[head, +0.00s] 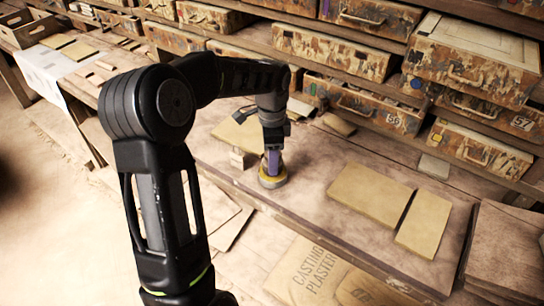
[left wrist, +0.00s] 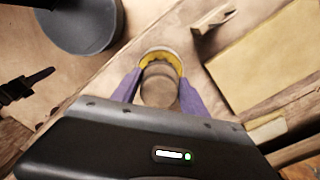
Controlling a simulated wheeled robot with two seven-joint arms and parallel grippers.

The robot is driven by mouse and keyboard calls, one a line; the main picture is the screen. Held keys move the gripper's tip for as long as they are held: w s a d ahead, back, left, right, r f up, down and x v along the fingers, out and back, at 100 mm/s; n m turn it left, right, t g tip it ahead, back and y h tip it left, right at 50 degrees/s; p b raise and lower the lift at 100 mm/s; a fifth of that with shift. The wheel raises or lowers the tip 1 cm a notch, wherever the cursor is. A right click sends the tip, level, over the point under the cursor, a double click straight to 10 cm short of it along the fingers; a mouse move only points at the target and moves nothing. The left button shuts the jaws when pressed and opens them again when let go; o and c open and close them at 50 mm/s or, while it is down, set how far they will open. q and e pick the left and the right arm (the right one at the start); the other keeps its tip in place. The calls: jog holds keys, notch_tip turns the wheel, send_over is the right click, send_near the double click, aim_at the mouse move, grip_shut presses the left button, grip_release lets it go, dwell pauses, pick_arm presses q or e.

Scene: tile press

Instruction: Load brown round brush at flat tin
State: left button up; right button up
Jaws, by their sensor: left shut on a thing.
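My left gripper (head: 272,168) reaches down over the workbench, its purple fingers closed. In the left wrist view, the gripper (left wrist: 158,95) is shut on the brown round brush (left wrist: 160,88), which shows end-on between the fingers. The flat tin (head: 272,181) is low and round with yellow in it, and stands on the bench right below the gripper. In the left wrist view the tin (left wrist: 172,57) shows as a yellow crescent just beyond the brush. The brush's lower end is hidden, so I cannot tell whether it touches the yellow. My right gripper is not in view.
A small pale block (head: 237,158) stands close left of the tin, by a tan slab (head: 240,134). Two tan slabs (head: 370,194) (head: 424,223) lie to the right. Paint-stained drawers (head: 350,97) line the back. A plaster bag (head: 305,272) lies below the bench's front edge.

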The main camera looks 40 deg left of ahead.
pick_arm(q)
jog(key=shift+f, duration=0.35)
jog(key=shift+f, duration=0.1)
dwell(1.4)
notch_tip(320, 180, up, 7)
jog(key=p, duration=0.5)
dwell(1.1)
